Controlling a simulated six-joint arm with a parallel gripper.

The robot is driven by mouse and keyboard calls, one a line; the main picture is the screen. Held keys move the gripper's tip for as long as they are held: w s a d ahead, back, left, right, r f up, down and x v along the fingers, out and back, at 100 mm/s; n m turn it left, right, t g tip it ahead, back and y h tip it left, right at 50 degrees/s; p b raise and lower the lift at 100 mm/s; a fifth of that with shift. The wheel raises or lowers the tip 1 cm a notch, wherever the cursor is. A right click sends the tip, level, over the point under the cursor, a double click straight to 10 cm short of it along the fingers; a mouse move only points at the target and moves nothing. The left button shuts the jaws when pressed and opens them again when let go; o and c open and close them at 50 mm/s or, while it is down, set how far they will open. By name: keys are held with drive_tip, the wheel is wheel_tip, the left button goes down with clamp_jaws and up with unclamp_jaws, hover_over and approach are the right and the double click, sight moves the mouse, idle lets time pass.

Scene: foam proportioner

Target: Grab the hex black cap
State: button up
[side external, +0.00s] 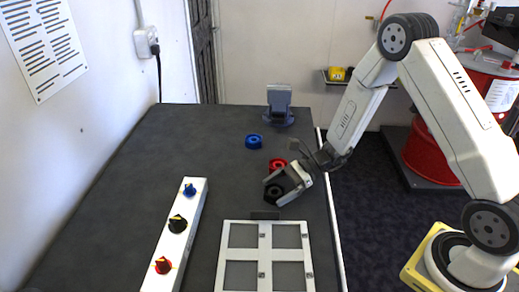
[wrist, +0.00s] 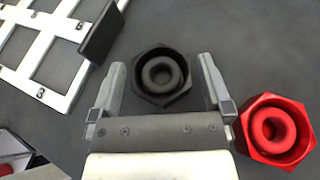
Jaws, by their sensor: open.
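The hex black cap (wrist: 161,75) lies on the dark table in the wrist view, a hexagonal piece with a round raised ring in its middle. My gripper (wrist: 163,80) is open, with one finger on each side of the cap and a gap to each. In the side external view my gripper (side external: 276,188) is low over the table at the black cap (side external: 272,194), which is partly hidden by the fingers. A red hex cap (wrist: 274,130) sits just outside the right finger in the wrist view. It also shows behind my gripper in the side external view (side external: 278,164).
A blue cap (side external: 254,141) lies farther back. A white frame (side external: 225,262) with square openings lies in front, with a dark upright plate (wrist: 103,33) at its edge. A white strip with several coloured knobs (side external: 178,223) is on the left. A grey-blue stand (side external: 279,104) is at the back.

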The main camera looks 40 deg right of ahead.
idle(0.4)
drive_tip(key=c, duration=1.2)
drive_tip(key=shift+o, duration=0.2)
drive_tip(key=shift+r, duration=0.2)
drive_tip(key=shift+r, duration=1.1)
drive_tip(key=s+d+r, duration=0.1)
drive_tip(key=s+r, duration=0.9)
drive_tip(key=s, duration=0.4)
drive_tip(key=shift+d+r, duration=0.25)
drive_tip(key=shift+d, duration=0.1)
